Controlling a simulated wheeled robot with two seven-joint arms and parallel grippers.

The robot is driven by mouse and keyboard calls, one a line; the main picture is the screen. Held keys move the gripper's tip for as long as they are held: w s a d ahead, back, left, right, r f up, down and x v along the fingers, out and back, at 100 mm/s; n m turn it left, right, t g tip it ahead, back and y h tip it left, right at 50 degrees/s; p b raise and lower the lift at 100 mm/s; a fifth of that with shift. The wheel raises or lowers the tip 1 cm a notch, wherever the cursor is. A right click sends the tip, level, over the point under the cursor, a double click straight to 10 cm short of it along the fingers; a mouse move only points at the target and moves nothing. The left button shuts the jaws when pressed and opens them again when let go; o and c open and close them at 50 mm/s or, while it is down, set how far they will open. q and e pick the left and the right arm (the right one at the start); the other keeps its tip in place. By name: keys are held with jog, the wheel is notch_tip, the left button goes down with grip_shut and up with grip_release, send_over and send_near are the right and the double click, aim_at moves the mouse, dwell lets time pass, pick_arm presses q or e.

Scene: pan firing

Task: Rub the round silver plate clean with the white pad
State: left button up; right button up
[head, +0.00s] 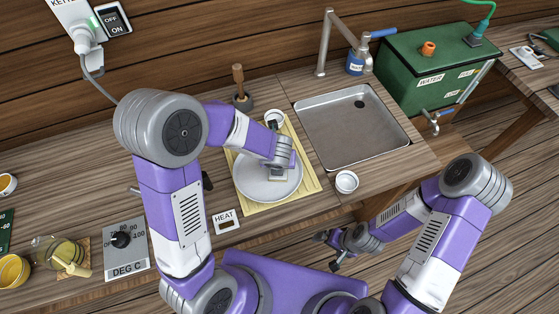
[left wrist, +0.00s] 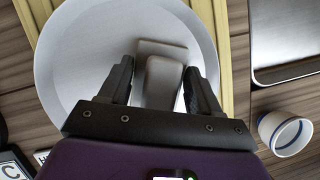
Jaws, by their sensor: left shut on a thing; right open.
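The round silver plate (head: 252,188) lies on a yellow slatted mat (head: 304,180) on the wooden counter. It also fills much of the left wrist view (left wrist: 85,60). My left gripper (head: 278,172) is over the right part of the plate, shut on the white pad, with a finger on each side of its grip. The pad (left wrist: 162,48) looks pale grey in the left wrist view and is over the plate; whether it touches is hard to tell. My right gripper (head: 328,252) is open and empty, low in front of the counter.
A steel sink (head: 340,138) with a tap is right of the mat. A small white cup (head: 346,182) stands by the sink's front edge, another cup (head: 274,118) at the mat's back. A heat label (head: 226,221) and temperature dial (head: 123,240) are at left.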

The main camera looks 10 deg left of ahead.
pick_arm(q)
jog(key=shift+s+a, duration=0.4)
jog(key=shift+a, duration=0.2)
jog(key=shift+w+d, duration=0.15)
jog(key=shift+w+d+r+p, duration=0.1)
jog(key=shift+w+d+p, duration=0.25)
jog(key=shift+d, duration=0.2)
jog(key=shift+a, duration=0.1)
jog(key=shift+s+a+b, duration=0.35)
jog(key=shift+s+a, duration=0.15)
jog(key=shift+a, duration=0.1)
